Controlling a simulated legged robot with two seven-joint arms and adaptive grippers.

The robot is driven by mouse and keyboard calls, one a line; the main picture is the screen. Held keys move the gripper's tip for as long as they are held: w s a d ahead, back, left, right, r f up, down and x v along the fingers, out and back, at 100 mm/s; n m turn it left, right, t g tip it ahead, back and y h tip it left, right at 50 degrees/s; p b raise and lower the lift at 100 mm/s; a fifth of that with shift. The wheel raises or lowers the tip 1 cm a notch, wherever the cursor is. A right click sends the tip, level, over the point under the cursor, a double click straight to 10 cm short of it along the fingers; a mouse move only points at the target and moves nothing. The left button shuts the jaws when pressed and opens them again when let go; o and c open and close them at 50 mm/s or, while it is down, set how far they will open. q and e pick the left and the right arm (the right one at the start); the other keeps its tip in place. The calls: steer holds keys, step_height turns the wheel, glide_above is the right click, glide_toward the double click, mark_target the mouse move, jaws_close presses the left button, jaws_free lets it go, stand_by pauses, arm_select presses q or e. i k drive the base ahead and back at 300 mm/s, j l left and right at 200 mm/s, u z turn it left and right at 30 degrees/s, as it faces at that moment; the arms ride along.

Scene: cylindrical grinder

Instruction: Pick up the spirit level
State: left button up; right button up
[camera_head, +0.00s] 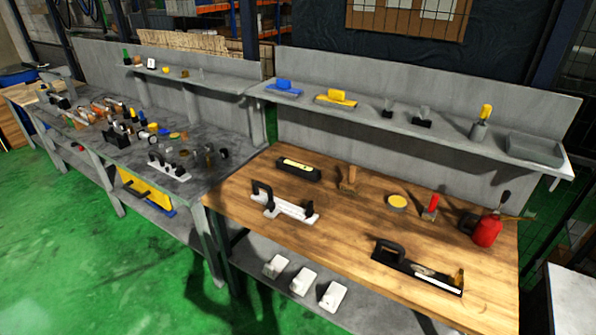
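A black bar with a pale yellow strip along its top, which looks like the spirit level (298,169), lies near the back left of the wooden-topped workbench (360,225). It lies flat, with nothing touching it that I can see. Neither of my grippers shows in the head view.
Near it are a white-based tool with black handles (284,206), a wooden-handled block (348,181) and a yellow round tin (397,201). A black handled tool (418,270) and red oil can (487,230) are further right. A shelf (420,132) runs behind. The bench's middle is clear.

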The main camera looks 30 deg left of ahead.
mark_target(307, 173)
steer(key=j+u, duration=0.15)
steer(key=u, duration=0.25)
steer(key=j+u, duration=0.15)
steer(key=u, duration=0.25)
